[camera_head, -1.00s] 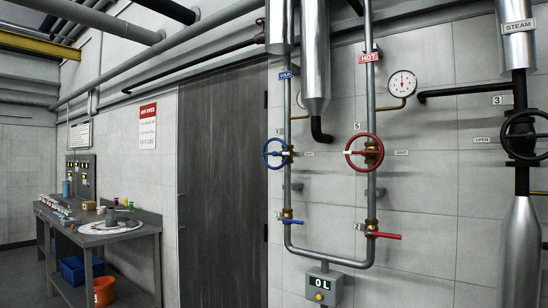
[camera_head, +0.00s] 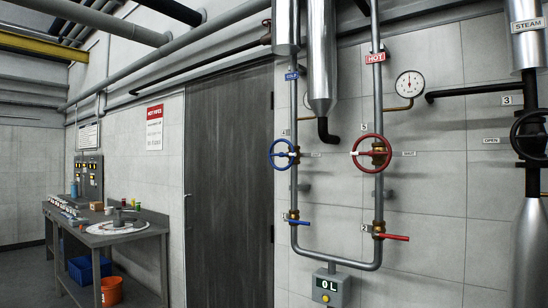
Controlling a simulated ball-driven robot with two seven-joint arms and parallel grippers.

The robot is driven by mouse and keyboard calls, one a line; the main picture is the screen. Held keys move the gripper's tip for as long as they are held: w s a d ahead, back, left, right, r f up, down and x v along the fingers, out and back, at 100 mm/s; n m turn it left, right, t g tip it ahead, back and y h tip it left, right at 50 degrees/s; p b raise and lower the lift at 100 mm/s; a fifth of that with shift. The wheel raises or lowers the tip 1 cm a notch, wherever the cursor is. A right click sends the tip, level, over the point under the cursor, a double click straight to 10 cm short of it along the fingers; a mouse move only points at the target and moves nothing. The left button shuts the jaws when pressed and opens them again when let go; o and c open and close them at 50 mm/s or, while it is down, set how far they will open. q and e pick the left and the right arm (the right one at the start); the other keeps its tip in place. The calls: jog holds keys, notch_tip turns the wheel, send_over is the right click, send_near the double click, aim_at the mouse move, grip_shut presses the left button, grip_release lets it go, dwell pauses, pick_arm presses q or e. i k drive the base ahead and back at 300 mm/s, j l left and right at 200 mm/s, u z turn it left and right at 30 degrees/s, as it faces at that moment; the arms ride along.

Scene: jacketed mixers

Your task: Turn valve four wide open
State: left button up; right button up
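A blue handwheel (camera_head: 271,155) is on the left cold-water pipe (camera_head: 294,108), left of the red wheel. A small tag (camera_head: 286,132) above it seems to read 4, but it is too small to be sure. The wheel has a white mark on it, and a small plate (camera_head: 315,154) is on the wall at its right. A red handwheel (camera_head: 387,152) with a tag that looks like 5 (camera_head: 364,126) is on the pipe labelled HOT. Neither of my grippers is in view.
Below are a blue lever (camera_head: 300,222) and a red lever (camera_head: 395,238). A black handwheel (camera_head: 513,134) tagged 3 is on the steam line at far right. A grey box (camera_head: 331,289) reads "0L". A cluttered bench (camera_head: 150,231) stands left of the dark door (camera_head: 230,190).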

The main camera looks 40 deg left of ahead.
aim_at(293, 155)
jog(key=j+u, duration=0.25)
jog(key=u, duration=0.25)
jog(key=i+j+u, duration=0.2)
jog(key=u, duration=0.3)
